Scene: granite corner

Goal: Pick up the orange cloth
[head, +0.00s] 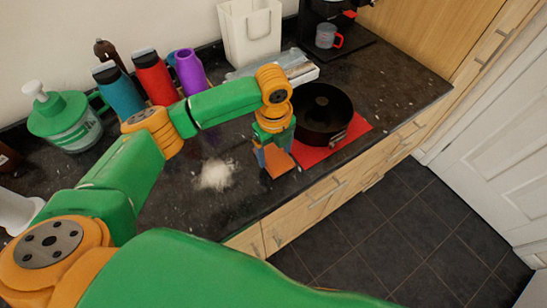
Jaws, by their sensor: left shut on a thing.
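The orange cloth (279,163) is a small flat-looking piece at the front part of the dark granite counter. My left gripper (275,151) points down over it, with its fingers at the cloth, and is shut on it. The gripper covers part of the cloth. I cannot tell whether the cloth is clear of the counter. My right gripper is not in view.
A black pan (323,108) stands on a red mat (356,128) just right of the gripper. White powder (216,174) lies on the counter to its left. Bottles, a green dispenser (66,120), a white bag (250,35) and a coffee machine (335,22) stand behind.

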